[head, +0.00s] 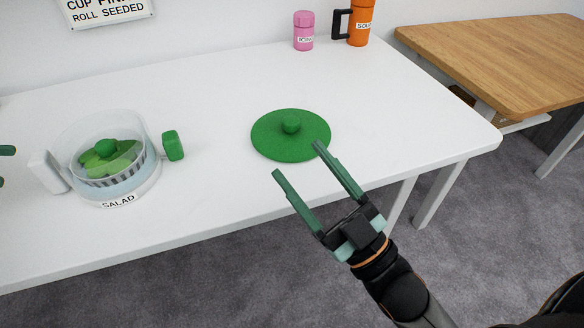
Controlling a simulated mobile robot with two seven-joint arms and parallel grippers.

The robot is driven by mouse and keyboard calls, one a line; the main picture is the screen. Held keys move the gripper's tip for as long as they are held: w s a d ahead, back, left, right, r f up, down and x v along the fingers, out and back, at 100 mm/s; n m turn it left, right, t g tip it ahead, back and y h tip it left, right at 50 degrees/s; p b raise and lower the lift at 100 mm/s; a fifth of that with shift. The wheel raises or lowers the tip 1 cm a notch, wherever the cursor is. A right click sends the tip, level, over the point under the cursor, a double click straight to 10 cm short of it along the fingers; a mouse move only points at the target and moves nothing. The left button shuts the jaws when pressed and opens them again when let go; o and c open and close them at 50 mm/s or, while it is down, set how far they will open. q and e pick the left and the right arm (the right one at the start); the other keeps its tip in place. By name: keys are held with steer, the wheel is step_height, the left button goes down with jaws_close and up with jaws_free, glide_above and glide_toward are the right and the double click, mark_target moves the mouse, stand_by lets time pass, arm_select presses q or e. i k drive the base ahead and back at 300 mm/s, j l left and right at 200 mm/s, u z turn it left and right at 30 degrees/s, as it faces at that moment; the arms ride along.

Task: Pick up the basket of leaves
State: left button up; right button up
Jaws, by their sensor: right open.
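A clear bowl labelled SALAD (150,185) stands upright on the white table at the left, with a white handle on its left and a green block on its right. The slotted basket (122,178) sits inside the bowl, and green leaves (122,160) with a round green knob rest in it. My right gripper (298,158) is open and empty, right of the bowl, its fingertips by the near edge of the round green lid (268,137). At the left edge, dark green tips (6,151) show that look like part of my left gripper; most of it is out of view.
The lid lies flat on the white table (210,100), its knob up. A pink shaker (304,32) and an orange mug (360,22) stand at the back. A wooden table (500,50) is at the far right.

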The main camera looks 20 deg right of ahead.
mark_target(104, 148)
steer(key=k, duration=1.05)
